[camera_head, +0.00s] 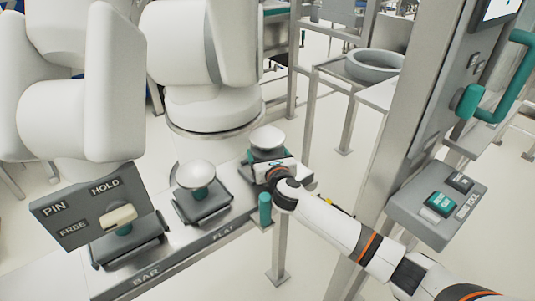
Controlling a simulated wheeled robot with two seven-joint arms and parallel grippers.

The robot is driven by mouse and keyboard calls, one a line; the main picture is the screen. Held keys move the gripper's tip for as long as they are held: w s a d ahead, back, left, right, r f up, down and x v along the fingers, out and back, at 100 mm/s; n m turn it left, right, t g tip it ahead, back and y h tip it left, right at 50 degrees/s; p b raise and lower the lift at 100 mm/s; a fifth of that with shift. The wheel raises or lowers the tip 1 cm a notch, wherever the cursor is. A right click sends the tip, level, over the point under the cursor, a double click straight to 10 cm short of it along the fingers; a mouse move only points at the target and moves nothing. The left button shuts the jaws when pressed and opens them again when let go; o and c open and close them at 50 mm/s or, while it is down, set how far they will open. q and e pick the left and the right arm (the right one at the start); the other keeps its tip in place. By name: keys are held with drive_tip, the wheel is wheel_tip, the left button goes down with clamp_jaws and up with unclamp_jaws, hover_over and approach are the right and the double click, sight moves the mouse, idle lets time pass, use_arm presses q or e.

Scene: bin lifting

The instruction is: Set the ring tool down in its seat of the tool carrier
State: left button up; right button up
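The tool carrier (160,262) is a grey metal bench on the left, with the labels BAR and FLAT on its front edge. Dark seats with white-topped tools stand along it. The tool at the far end (267,138), probably the ring tool, has a white round top above a dark base. My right gripper (274,177) is against the near side of that far seat. Its fingers are hidden or too small to show whether they are open or shut. Whether the tool is fully down in its seat cannot be told. My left gripper is not in view.
A panel marked PIN, HOLD and FREE (75,216) stands at the carrier's near end. A large white robot arm (205,60) rises behind. A button box (437,207) is on the post at right. A grey ring (374,66) lies on a stand at the back.

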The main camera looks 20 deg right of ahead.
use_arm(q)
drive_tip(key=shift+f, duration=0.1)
use_arm(e)
drive_tip(key=shift+s+f, duration=0.2)
drive_tip(key=shift+f, duration=0.7)
drive_tip(key=o, duration=1.5)
drive_tip(key=shift+f, duration=0.2)
drive_tip(key=shift+s+a+g, duration=0.1)
drive_tip(key=shift+s+g, duration=0.2)
drive_tip(key=shift+s, duration=0.25)
drive_tip(key=s, duration=0.2)
drive_tip(key=s+r, duration=0.1)
drive_tip(key=s+p, duration=0.1)
drive_tip(key=s, duration=0.1)
drive_tip(key=shift+s+a+r, duration=0.2)
drive_tip(key=shift+s+a, duration=0.05)
drive_tip(key=shift+s, duration=0.05)
drive_tip(key=s, duration=0.1)
drive_tip(key=s+r, duration=0.1)
drive_tip(key=s, duration=0.1)
drive_tip(key=shift+d, duration=0.1)
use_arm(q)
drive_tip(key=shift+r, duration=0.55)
use_arm(e)
drive_tip(key=shift+s+r, duration=0.25)
drive_tip(key=shift+s, duration=0.25)
drive_tip(key=shift+s+r, duration=0.2)
drive_tip(key=shift+s, duration=0.3)
